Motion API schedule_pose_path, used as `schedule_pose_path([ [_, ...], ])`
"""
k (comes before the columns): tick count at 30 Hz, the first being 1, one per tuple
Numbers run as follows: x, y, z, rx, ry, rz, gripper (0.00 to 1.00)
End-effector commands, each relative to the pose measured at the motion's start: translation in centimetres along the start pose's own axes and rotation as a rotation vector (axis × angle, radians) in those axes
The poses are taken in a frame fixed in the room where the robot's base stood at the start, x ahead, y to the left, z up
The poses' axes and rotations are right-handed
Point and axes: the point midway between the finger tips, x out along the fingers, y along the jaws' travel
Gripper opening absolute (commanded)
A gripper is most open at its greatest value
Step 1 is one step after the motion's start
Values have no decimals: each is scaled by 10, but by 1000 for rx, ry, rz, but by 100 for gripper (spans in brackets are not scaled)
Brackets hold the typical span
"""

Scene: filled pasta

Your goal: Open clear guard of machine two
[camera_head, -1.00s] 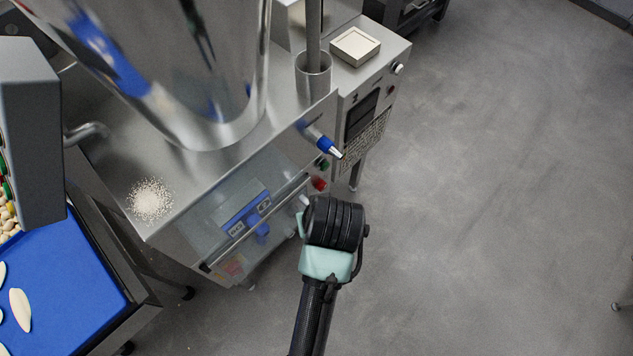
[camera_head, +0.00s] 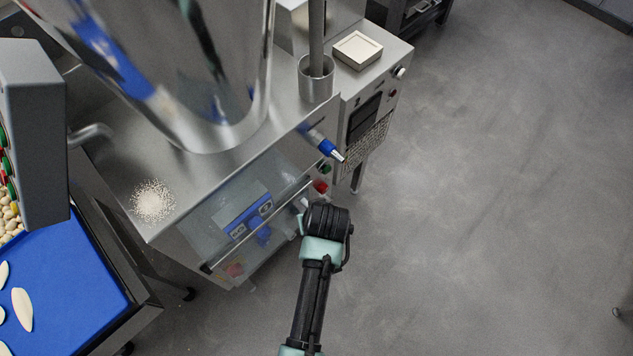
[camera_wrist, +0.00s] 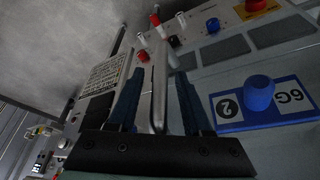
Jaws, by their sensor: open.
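The clear guard (camera_head: 190,224) is a see-through panel on the front of the steel machine, with a thin metal bar handle (camera_head: 262,227) along its lower front edge. It looks closed. Behind it is a blue plate (camera_head: 247,212) with a blue knob. In the wrist view the plate (camera_wrist: 228,113) reads "2" and "6G". My gripper (camera_head: 303,206) is at the right end of the bar; its fingertips are mostly hidden in the head view. In the wrist view my gripper (camera_wrist: 158,100) is open, with the pale bar (camera_wrist: 160,85) between its two dark blue fingers. I cannot tell whether they touch it.
A control panel (camera_head: 366,125) is at the machine's right side. A blue conveyor (camera_head: 70,285) stands at left. The floor (camera_head: 480,200) at right is clear.

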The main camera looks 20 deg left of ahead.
Motion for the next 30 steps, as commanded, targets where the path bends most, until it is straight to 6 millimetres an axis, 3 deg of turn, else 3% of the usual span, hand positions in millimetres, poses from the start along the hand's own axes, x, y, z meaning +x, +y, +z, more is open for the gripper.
schedule_pose_path([
  [1, 0, 0, 0, 0, 0, 0, 50],
  [9, 0, 0, 0, 0, 0, 0, 1],
  [30, 0, 0, 0, 1, -1, -1, 0],
])
